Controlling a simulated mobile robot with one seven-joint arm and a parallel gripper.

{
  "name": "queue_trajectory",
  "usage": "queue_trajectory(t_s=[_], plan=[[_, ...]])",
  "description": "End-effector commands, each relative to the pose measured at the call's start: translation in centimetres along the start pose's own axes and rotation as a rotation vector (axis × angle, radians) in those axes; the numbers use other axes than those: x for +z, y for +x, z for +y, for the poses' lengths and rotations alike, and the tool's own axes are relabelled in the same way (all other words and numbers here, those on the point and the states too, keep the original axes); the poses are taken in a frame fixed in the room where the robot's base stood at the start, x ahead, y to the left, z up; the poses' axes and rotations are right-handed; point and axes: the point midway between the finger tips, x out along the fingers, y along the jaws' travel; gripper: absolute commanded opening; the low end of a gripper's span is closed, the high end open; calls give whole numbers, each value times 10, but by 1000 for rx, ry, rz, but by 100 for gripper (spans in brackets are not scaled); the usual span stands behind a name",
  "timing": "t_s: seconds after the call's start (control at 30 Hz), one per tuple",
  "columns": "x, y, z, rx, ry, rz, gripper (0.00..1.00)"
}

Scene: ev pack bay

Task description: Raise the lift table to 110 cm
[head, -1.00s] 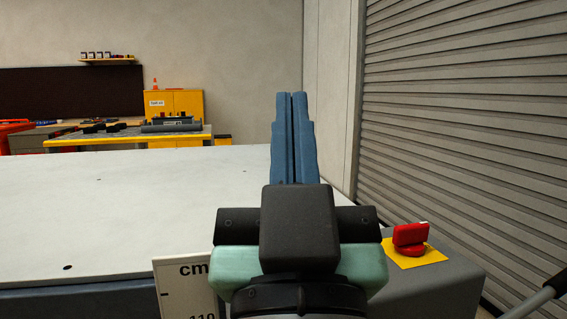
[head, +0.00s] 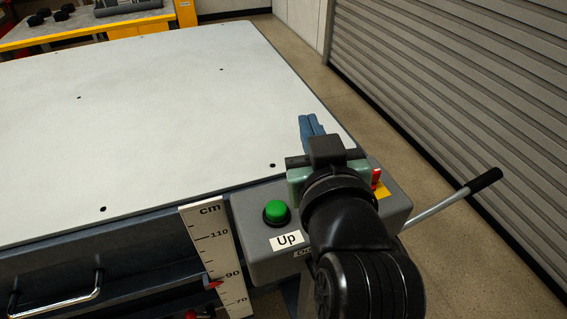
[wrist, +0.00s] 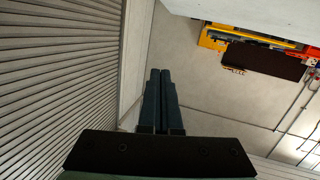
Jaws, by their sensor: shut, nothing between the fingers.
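The lift table (head: 150,120) has a broad, pale flat top that fills the left and middle of the head view. On its front corner is a grey control box (head: 245,262) with a green button (head: 277,210) labelled "Up". A second label starting "Do" is partly hidden by my arm. My gripper (head: 312,122) is shut and empty, above the box and the table's right edge. Its closed fingers also show in the wrist view (wrist: 160,80).
A red switch (head: 376,178) on a yellow plate (head: 383,190) is partly behind my gripper. A lever with a black grip (head: 484,180) sticks out to the right. A ribbed shutter (head: 460,90) stands at right, with bare floor before it. A yellow workbench (head: 90,35) is behind.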

Motion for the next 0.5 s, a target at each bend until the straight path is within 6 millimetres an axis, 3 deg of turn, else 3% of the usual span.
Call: queue_trajectory(t_s=[0.03,0.5], plan=[[-10,-3,3,-9,3,-40,0],[1,-36,5,-135,26,-373,0]])
